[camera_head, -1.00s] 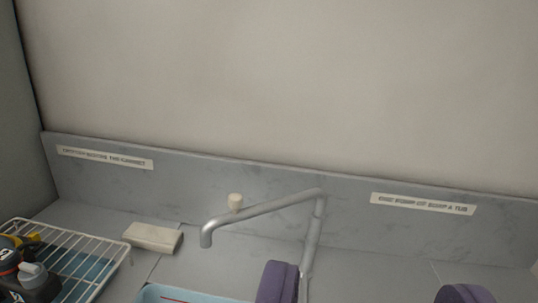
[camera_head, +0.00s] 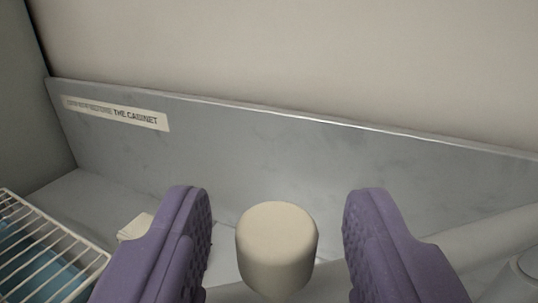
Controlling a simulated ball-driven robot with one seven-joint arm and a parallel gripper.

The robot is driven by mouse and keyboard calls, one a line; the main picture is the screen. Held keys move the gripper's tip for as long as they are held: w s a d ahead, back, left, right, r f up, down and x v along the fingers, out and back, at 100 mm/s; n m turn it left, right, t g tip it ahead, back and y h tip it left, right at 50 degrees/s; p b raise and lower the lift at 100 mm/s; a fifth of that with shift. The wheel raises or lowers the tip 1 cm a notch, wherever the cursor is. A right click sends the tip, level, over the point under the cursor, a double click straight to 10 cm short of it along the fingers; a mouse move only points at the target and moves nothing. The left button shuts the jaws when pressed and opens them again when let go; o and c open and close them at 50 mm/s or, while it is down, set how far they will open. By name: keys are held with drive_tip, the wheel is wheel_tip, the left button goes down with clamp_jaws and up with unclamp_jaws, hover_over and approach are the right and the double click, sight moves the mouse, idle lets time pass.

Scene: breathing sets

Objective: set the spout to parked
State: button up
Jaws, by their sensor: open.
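The spout is a grey metal pipe (camera_head: 488,238), partly in view at the lower right behind my gripper's right finger. A cream round knob (camera_head: 277,245) stands up at the bottom centre; in the earlier view it sits on the spout's arm near the outlet end. My gripper (camera_head: 278,212) is open, with one purple padded finger on each side of the knob. A gap shows between the knob and each finger. The spout's outlet end is hidden or out of view.
A grey backsplash (camera_head: 260,150) with a label (camera_head: 115,113) runs behind. A white wire rack (camera_head: 50,240) stands at the lower left. A pale block (camera_head: 135,226) lies partly hidden behind the left finger.

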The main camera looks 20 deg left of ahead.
drive_tip(key=shift+x, duration=0.8)
drive_tip(key=shift+r, duration=0.1)
clamp_jaws()
drive_tip(key=shift+s, duration=0.1)
